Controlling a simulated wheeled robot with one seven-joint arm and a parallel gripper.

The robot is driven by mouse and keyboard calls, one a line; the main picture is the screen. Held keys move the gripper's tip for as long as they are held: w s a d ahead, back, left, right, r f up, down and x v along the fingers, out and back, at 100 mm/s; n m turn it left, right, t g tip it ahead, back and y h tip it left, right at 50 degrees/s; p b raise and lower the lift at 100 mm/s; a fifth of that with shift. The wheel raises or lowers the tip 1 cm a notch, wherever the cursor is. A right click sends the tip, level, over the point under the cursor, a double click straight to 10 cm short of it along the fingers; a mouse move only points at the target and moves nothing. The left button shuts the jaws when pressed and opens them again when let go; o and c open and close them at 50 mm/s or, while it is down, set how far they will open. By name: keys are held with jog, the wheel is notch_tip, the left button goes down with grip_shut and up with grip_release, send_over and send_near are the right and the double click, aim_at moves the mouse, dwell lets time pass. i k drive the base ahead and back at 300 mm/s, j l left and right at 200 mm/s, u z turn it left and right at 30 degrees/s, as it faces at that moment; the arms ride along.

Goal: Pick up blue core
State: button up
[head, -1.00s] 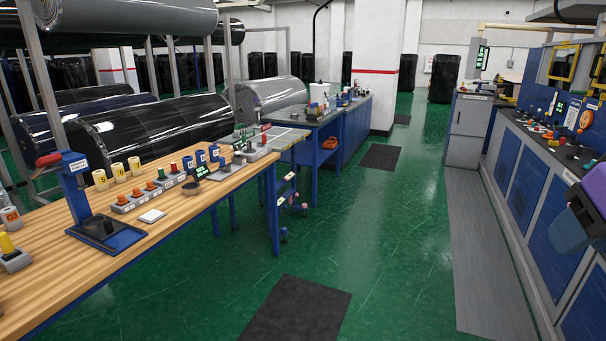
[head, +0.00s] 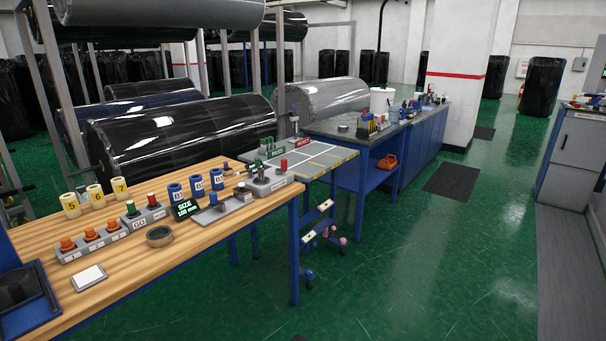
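Three blue cores stand upright in a row at the back of the wooden workbench (head: 150,262) in the head view: a left one (head: 175,193), a middle one (head: 196,186) and a right one (head: 216,180). Each is a short hollow cylinder with a white label. The labels are too small to read surely. They stand apart from each other, behind the small display reading SIZE (head: 185,209). My gripper is not in view.
Three yellow cores (head: 95,196) stand left of the blue ones. Button boxes (head: 91,240), a dark round dish (head: 160,236) and a white pad (head: 89,278) lie in front. Green floor (head: 400,270) right of the bench is clear. Large wrapped rolls (head: 190,135) lie behind.

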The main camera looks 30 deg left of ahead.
aim_at(216, 175)
jog(key=i+l+u, duration=0.1)
jog(key=i+u, duration=0.25)
jog(key=i, duration=0.25)
jog(key=i+l+u, duration=0.3)
jog(key=i, duration=0.25)
jog(key=i+l+u, duration=0.35)
jog(key=i, duration=0.2)
jog(key=i+l+u, duration=0.2)
jog(key=u, duration=0.15)
jog(key=i+l+u, duration=0.2)
jog(key=u, duration=0.2)
jog(key=i+l+u, duration=0.15)
jog(key=l+u, duration=0.6)
jog(key=i+l+u, duration=0.1)
jog(key=l+u, duration=0.25)
jog(key=l, duration=0.15)
jog(key=l+u, duration=0.4)
jog(key=l, duration=0.35)
